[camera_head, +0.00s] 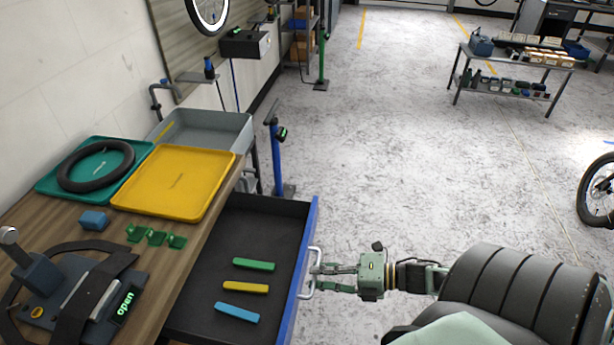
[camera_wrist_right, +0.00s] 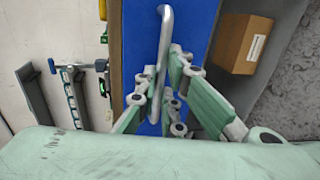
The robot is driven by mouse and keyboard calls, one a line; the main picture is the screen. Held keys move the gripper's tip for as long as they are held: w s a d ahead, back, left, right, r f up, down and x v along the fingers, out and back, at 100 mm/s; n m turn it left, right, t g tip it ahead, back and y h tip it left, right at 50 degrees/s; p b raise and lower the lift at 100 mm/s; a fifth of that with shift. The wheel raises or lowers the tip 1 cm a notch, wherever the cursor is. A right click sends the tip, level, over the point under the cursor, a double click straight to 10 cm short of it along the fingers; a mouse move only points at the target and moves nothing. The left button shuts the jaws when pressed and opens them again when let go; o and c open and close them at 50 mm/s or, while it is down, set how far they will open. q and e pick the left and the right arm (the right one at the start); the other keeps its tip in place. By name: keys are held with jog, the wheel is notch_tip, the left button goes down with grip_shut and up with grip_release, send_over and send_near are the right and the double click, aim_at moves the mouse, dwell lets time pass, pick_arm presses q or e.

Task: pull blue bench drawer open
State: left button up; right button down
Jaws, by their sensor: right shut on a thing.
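The blue-fronted bench drawer (camera_head: 293,290) stands pulled out from under the wooden workbench (camera_head: 190,250). Its dark inside shows a green bar (camera_head: 254,264), a yellow bar (camera_head: 246,287) and a light blue bar (camera_head: 237,312). My right gripper (camera_head: 318,269) reaches in from the right and is shut on the metal drawer handle (camera_head: 313,284). In the right wrist view the handle (camera_wrist_right: 165,40) runs between the fingers (camera_wrist_right: 160,80) in front of the blue drawer front (camera_wrist_right: 195,25). My left gripper is not in view.
The bench top holds a yellow tray (camera_head: 175,182), a teal tray with a black tyre (camera_head: 70,185), a grey bin (camera_head: 215,130) and a blue block (camera_head: 94,219). A blue stand (camera_head: 276,160) is just beyond the drawer.

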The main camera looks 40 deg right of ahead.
jog(key=shift+s+d, duration=0.15)
jog(key=shift+d, duration=0.05)
jog(key=c, duration=1.9)
grip_release()
jog(key=v, duration=1.2)
